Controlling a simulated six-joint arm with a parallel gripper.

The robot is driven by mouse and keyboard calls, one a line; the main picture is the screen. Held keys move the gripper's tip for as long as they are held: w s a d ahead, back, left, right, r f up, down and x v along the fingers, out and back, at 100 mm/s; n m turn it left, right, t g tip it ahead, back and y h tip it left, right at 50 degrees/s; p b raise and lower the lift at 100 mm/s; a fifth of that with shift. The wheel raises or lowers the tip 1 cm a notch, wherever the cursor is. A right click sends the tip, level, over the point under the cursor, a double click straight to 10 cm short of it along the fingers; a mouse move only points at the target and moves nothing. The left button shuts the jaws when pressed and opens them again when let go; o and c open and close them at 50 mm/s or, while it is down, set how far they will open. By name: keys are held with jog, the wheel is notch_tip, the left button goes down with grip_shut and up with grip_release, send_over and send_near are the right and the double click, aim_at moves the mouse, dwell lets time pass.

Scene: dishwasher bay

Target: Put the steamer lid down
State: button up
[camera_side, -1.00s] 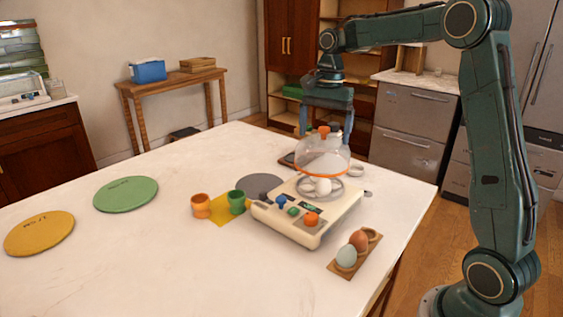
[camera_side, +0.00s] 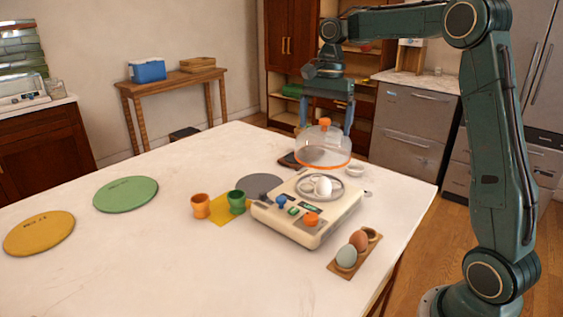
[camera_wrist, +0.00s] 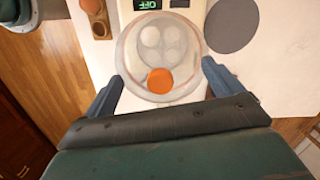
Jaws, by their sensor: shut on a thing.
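The steamer lid (camera_side: 312,143), a clear dome with an orange rim and an orange knob (camera_side: 325,123), is held above and behind the cream egg steamer (camera_side: 280,221). My gripper (camera_side: 327,124) comes down from above, shut on the lid, with one finger on each side. In the wrist view the lid (camera_wrist: 133,55) lies between my fingers (camera_wrist: 164,70), and pale eggs show through it. The steamer's top is uncovered in the side view, with a white egg (camera_side: 323,187) in it. Its display reads OFF in the wrist view.
A grey disc (camera_side: 258,183) lies left of the steamer, near orange (camera_side: 201,206) and green (camera_side: 237,202) cups. An egg holder (camera_side: 338,269) stands at front right. A small white bowl (camera_side: 355,171) and a dark item (camera_side: 289,160) are behind. The left middle of the counter (camera_side: 130,250) is clear.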

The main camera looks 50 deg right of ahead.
jog(key=shift+w, duration=0.15)
jog(key=shift+w+f+m, duration=0.1)
jog(key=shift+w+m, duration=0.3)
jog(key=shift+w, duration=0.2)
jog(key=w+a+f+m, duration=0.2)
jog(key=w+f+m, duration=0.1)
jog(key=w+m, duration=0.3)
jog(key=w+a+f+m+t, duration=0.1)
jog(key=w+a+f+m, duration=0.1)
jog(key=w+m, duration=0.4)
jog(key=shift+w+f+m+h, duration=0.3)
jog(key=shift+w+f, duration=0.3)
jog(key=shift+w, duration=2.05)
jog(key=shift+f, duration=0.1)
notch_tip(320, 180, down, 8)
